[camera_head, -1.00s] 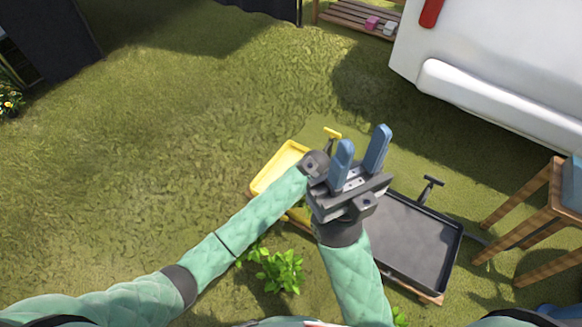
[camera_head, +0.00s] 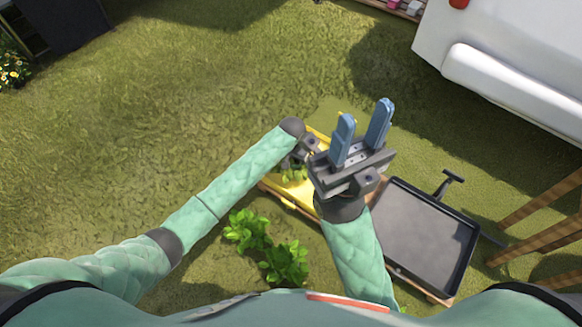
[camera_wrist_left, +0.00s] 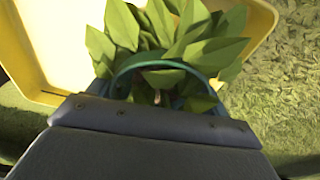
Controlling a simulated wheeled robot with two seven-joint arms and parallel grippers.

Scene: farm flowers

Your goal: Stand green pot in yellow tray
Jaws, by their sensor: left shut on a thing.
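The green pot (camera_wrist_left: 122,84) shows as a teal-green rim with large leaves in the left wrist view. My left gripper (camera_wrist_left: 160,108) is shut on it. The yellow tray (camera_wrist_left: 22,62) lies beneath and behind the pot there; whether the pot touches its floor cannot be told. In the head view, the yellow tray (camera_head: 318,204) is partly covered by my arms, and the held plant's leaves (camera_head: 293,174) show over it. My left gripper (camera_head: 299,160) is partly hidden there. My right gripper (camera_head: 362,127) is open and empty, raised in front of the tray.
A dark grey tray (camera_head: 425,235) lies right of the yellow one. Leafy plants (camera_head: 247,230) (camera_head: 285,264) stand left of my right forearm. Wooden legs (camera_head: 540,222) stand at the right edge and a white vehicle (camera_head: 500,60) at upper right. Grass at left is open.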

